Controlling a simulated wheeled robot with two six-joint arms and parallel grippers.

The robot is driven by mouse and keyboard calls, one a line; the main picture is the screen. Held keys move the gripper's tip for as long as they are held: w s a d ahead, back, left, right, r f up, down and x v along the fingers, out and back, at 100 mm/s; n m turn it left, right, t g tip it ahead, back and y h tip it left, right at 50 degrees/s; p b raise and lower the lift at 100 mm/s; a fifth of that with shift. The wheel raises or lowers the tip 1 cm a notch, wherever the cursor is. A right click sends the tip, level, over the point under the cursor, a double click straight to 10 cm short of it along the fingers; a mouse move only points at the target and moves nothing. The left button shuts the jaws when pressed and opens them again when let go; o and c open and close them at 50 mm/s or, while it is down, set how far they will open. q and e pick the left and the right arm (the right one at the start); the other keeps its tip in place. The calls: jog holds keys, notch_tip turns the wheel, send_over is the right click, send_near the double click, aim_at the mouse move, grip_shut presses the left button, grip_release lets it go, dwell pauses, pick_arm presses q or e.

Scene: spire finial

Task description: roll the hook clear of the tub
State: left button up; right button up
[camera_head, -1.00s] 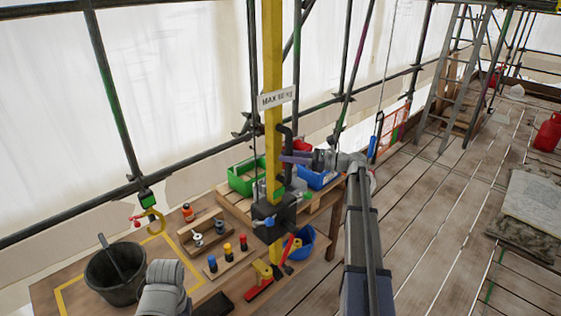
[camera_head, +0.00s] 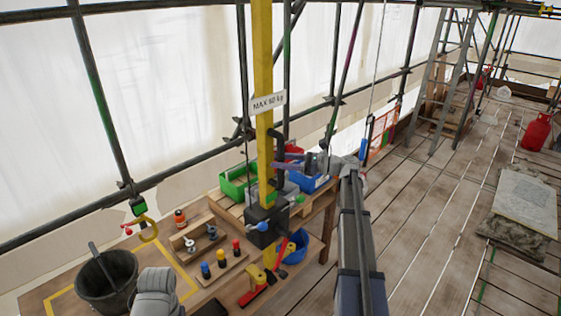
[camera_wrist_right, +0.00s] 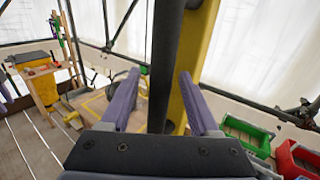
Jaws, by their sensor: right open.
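The yellow hook (camera_head: 150,229) hangs under a green block (camera_head: 138,207) at the left of the head view. The tub (camera_head: 107,283), a black bucket with something like a handle leaning in it, stands on the bench below and left of the hook. My right gripper (camera_head: 283,165) is beside the yellow post (camera_head: 264,110), near a dark bent bar (camera_head: 279,147). In the right wrist view the open purple fingers (camera_wrist_right: 160,75) stand either side of a dark upright bar (camera_wrist_right: 165,50), with the yellow post behind. Contact cannot be told.
A "MAX 50 kg" sign (camera_head: 267,102) is on the post, above a dark box (camera_head: 262,226). Green (camera_head: 236,184) and blue (camera_head: 308,183) bins and small bottles stand on the bench. Scaffold poles run behind.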

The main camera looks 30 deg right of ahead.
jog(key=v, duration=0.7)
jog(key=shift+s+d, duration=0.2)
dwell(0.4)
